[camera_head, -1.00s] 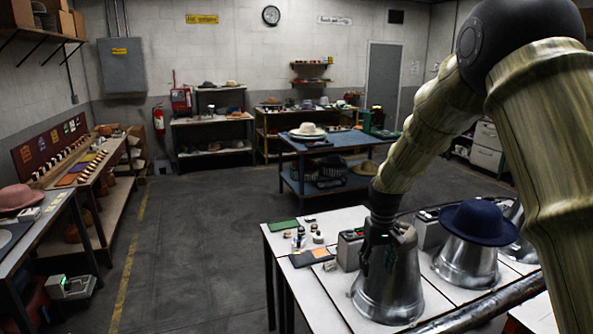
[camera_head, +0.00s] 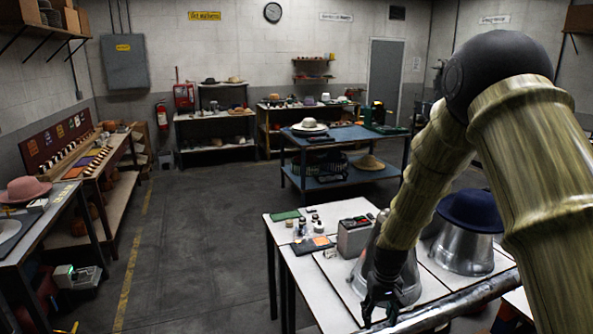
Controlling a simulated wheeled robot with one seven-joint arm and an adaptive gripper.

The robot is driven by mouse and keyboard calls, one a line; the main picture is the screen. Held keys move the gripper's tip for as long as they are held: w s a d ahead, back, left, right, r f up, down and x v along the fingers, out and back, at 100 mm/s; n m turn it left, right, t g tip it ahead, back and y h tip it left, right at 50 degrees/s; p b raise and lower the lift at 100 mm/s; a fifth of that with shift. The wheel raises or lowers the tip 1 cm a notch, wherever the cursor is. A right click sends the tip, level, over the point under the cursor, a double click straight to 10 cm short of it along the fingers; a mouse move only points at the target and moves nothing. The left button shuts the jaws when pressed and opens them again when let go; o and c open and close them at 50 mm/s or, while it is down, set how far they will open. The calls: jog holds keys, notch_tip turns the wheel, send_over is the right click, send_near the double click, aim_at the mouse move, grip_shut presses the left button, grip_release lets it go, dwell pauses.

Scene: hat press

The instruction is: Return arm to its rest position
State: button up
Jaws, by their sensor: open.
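My gripper (camera_head: 379,305) is at the lower end of my arm, pointing down over the front part of the white worktable (camera_head: 318,283). It is open, and I see nothing between its fingers. It is in front of a metal hat form (camera_head: 408,284), which my arm partly hides. A second metal form (camera_head: 463,252) stands to the right with a dark blue hat (camera_head: 470,211) on it, partly behind my arm. Whether the gripper touches the near form cannot be told.
A metal bar (camera_head: 440,314) crosses the worktable's front right. A grey box (camera_head: 354,237), small bottles (camera_head: 315,224) and a green pad (camera_head: 285,215) stand on the table. A blue table (camera_head: 345,137) is behind. The floor (camera_head: 205,240) to the left is clear.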

jog(key=s+f+b, duration=0.3)
jog(key=s+f, duration=1.4)
jog(key=f, duration=0.4)
jog(key=s+f+b, duration=0.1)
jog(key=s+f, duration=0.3)
jog(key=s, duration=0.9)
jog(key=s+f+m+b, duration=0.1)
jog(key=s+f, duration=0.4)
jog(key=s, duration=0.8)
jog(key=shift+s+f+b, duration=0.2)
jog(key=shift+s+b, duration=0.05)
jog(key=shift+b, duration=0.15)
